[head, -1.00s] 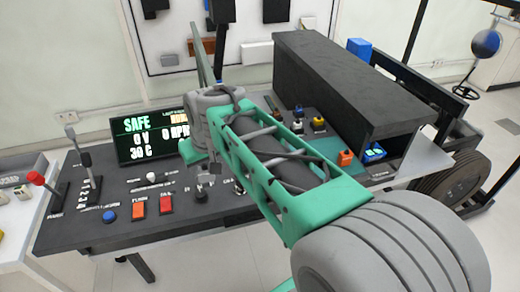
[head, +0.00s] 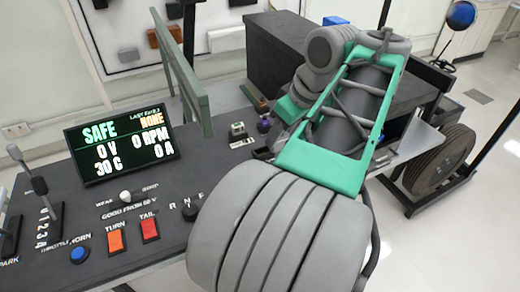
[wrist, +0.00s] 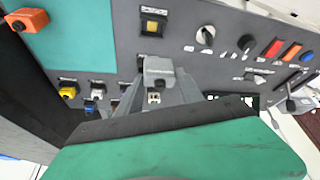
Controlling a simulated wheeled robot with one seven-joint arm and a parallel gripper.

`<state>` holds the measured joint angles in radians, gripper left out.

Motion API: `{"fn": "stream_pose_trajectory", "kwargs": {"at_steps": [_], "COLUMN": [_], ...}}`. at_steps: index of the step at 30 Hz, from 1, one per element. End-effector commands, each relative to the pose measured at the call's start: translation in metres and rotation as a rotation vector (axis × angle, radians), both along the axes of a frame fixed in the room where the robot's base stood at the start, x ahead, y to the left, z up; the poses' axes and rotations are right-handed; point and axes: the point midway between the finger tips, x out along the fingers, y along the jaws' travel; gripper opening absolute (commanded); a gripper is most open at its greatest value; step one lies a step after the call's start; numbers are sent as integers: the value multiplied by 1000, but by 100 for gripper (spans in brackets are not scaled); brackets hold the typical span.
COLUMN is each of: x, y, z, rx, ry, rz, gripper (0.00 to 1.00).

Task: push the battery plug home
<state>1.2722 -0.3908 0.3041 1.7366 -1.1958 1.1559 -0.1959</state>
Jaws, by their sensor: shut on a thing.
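My gripper (wrist: 160,82) shows in the wrist view, its two grey fingers closing in over the dark console panel. It is shut on a grey block, which I take to be the battery plug (wrist: 157,69). A small pale piece with two dark holes (wrist: 154,98) shows just below the block, between the fingers. Whether the plug touches or sits in a socket cannot be told. In the head view my arm hides the gripper and the plug.
The console (head: 160,222) carries a lit display (head: 118,140) reading SAFE, 0 V. A green upright frame (head: 185,75) stands beside it.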

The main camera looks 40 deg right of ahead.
Motion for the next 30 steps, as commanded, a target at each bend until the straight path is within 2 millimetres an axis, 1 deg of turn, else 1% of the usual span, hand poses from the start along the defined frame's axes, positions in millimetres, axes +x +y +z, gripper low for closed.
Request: {"fn": "stream_pose_trajectory", "kwargs": {"at_steps": [1, 5, 6, 10, 14, 16, 17, 19, 20, 21, 27, 28, 30], "x": [15, 50, 57, 77, 88, 93, 96, 95, 95, 95, 93, 93, 93], "y": [-3, -15, -18, -24, -28, -29, -30, -30, -29, -29, -29, -29, -29], "z": [-14, -30, -42, -66, -75, -83, -88, -103, -109, -114, -118, -119, -119], "rx": [4, 3, 3, 3, 1, 2, 3, 2, 2, 3, 11, 13, 13], "ry": [1, 2, 1, 1, -1, 1, 1, 1, 1, 1, 9, 10, 9], "rz": [9, 6, 5, 3, 3, 3, 3, 2, 2, 3, 2, 1, 1], "gripper": [2, 2, 2, 2, 2, 2, 2, 2, 0, 0, 0, 45, 51]}}
